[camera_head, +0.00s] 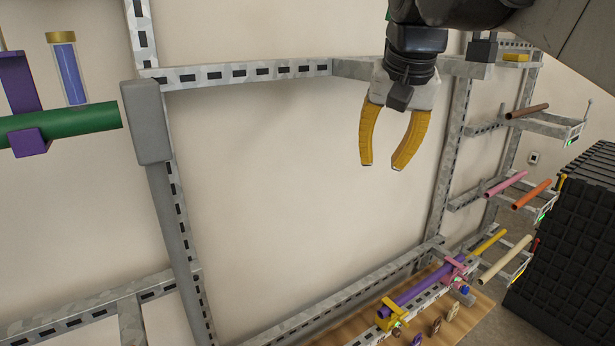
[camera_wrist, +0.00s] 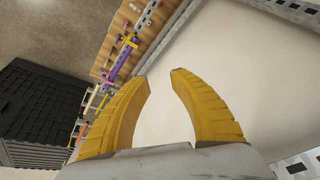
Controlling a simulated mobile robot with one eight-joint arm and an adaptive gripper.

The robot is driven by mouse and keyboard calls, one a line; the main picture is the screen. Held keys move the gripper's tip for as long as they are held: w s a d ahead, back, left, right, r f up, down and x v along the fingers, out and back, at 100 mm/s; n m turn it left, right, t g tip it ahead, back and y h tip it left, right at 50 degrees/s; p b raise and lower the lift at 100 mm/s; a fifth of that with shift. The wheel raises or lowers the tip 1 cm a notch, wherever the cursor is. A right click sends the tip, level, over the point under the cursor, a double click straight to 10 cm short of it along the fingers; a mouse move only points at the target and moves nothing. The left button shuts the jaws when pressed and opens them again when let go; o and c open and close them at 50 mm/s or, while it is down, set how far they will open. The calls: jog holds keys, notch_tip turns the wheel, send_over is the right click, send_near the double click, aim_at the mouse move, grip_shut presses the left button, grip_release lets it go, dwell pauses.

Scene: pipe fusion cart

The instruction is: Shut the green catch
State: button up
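My gripper (camera_head: 382,166) hangs at the upper middle of the head view, open and empty. Its two curved yellow fingers point down and also show in the wrist view (camera_wrist: 160,75). I cannot make out a green catch for sure. On the low wooden board (camera_head: 474,322), a purple pipe (camera_head: 420,289) lies between a yellow clamp (camera_head: 386,314) and a pink clamp (camera_head: 455,267). Tiny greenish parts sit by these clamps, too small to tell open or shut. My gripper is well above the board and apart from it. The pipe also shows in the wrist view (camera_wrist: 118,66).
A green pipe (camera_head: 85,122) in a purple holder (camera_head: 18,85) is at the far left, by a grey post (camera_head: 147,122). Racks with a pink pipe (camera_head: 506,184) and other pipes stand at right, beside a black ribbed block (camera_head: 570,235). Space below my gripper is clear.

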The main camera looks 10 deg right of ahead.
jog(key=shift+s+f+m, duration=0.2)
jog(key=shift+f+m, duration=0.4)
jog(key=shift+f, duration=0.2)
